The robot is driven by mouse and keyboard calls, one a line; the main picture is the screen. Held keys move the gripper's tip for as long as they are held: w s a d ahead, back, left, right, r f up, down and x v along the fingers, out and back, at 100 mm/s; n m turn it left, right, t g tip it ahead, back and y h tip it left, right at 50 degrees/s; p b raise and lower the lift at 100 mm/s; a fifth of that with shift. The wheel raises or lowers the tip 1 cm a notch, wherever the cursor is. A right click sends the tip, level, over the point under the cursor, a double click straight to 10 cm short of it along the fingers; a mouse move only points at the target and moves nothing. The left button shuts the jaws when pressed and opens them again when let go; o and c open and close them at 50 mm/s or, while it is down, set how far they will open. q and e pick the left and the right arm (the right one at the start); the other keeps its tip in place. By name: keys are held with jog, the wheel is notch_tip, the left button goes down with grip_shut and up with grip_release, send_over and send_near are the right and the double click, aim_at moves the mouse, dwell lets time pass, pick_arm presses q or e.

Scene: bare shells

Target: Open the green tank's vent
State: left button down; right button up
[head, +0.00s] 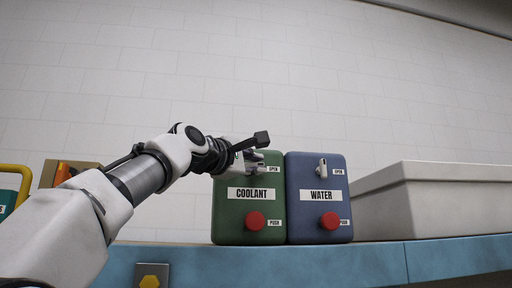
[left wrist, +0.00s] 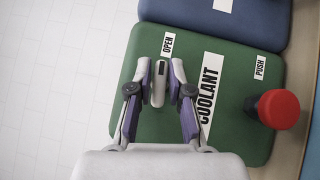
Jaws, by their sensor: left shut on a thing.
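The green tank (head: 230,218) stands on the blue bench and has a COOLANT label, a red knob (head: 256,221) marked PUSH low down, and an OPEN tag near its top. In the left wrist view the green tank (left wrist: 225,70) fills the middle. My left gripper (head: 254,160) is at the tank's upper front. The left wrist view shows its two fingers (left wrist: 159,75) on either side of a small pale vent lever (left wrist: 158,84), beside the OPEN tag; they are shut on it. In the head view the gripper partly hides the lever. My right gripper is not in view.
A blue tank (head: 305,218) labelled WATER stands close on the right, with its own pale lever (head: 322,167) and red knob (head: 329,221). A grey bin (head: 440,205) is further right. An orange thing (head: 62,174) is at the left. A yellow button (head: 150,282) is on the bench front.

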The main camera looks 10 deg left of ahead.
pick_arm(q)
jog(key=shift+a+r+m+g+y+p, duration=0.1)
jog(key=shift+r+m+g+y+p, duration=0.15)
jog(key=shift+m+g+p, duration=0.45)
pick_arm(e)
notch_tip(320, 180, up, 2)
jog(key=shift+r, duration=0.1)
